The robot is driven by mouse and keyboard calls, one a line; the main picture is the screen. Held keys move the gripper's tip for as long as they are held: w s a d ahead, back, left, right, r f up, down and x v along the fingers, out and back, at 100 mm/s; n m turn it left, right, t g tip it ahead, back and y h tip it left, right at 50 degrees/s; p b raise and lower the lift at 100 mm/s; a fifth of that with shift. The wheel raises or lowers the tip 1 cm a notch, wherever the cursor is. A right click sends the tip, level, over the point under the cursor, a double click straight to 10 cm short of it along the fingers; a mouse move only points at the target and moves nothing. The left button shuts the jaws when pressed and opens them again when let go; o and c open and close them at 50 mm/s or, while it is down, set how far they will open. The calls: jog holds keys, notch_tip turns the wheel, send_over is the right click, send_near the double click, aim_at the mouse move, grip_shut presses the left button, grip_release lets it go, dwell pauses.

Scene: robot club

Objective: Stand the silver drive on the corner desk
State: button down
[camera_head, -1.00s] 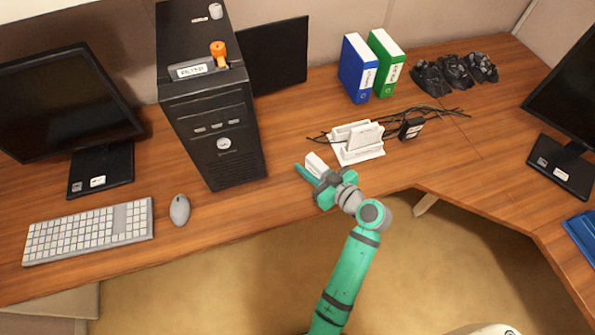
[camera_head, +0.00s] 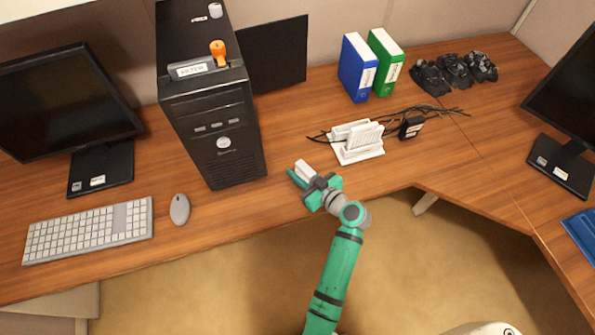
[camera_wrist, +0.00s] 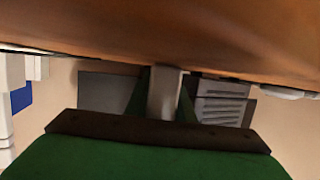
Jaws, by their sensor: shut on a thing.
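The silver drive (camera_head: 303,168) is a small pale block held at the tip of my gripper (camera_head: 305,176). In the wrist view the drive (camera_wrist: 164,92) stands out between the two green fingers (camera_wrist: 164,100), which are shut on it. The gripper is over the front part of the wooden corner desk (camera_head: 222,222), right of the black computer tower and left of the white dock. The drive is close to the desk top; I cannot tell whether it touches. Its lower part is partly hidden by the fingers.
The black tower (camera_head: 215,120) stands to the left. A white dock (camera_head: 358,150) with upright pale units, a black adapter (camera_head: 411,127) and cables lie to the right. A mouse (camera_head: 180,209) and keyboard (camera_head: 90,230) lie left. The desk between tower and dock is clear.

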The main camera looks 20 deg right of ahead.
jog(key=shift+f, duration=0.1)
jog(key=c, duration=1.5)
grip_release()
jog(key=shift+c, duration=0.2)
jog(key=v, duration=1.2)
jog(key=shift+w, duration=0.1)
